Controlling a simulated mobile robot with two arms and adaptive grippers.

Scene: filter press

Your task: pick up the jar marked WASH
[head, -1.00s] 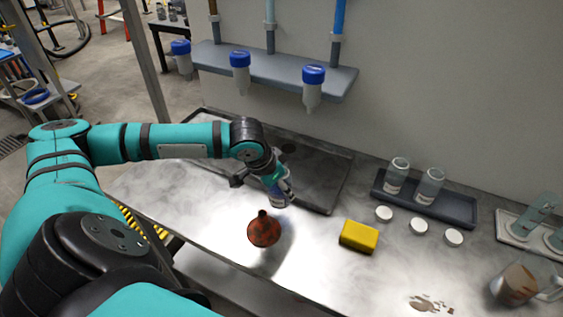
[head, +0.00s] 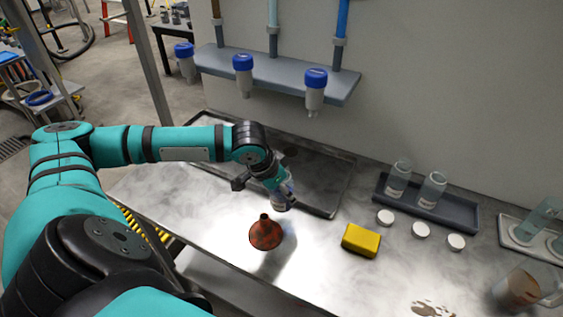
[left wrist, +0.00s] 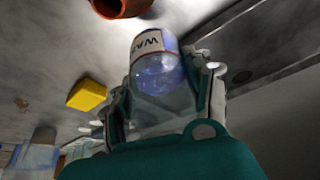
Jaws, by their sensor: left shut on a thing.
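The jar (left wrist: 155,68) is clear, with a white label that shows the letters "WA"; the rest of the word is turned out of sight. My left gripper (left wrist: 168,90) is shut on it, with one finger on each side in the left wrist view. In the head view the jar (head: 285,200) is partly hidden by my left gripper (head: 278,188), near the front edge of the dark tray. I cannot tell whether its base touches the counter. My right gripper is in neither view.
A rusty red funnel (head: 266,233) stands just in front of the held jar. A yellow sponge (head: 361,240) lies to the right. Several white lids, two jars in a dark tray (head: 455,214) and a brown-stained jug (head: 520,288) are further right. Blue-capped bottles hang under the wall shelf (head: 280,75).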

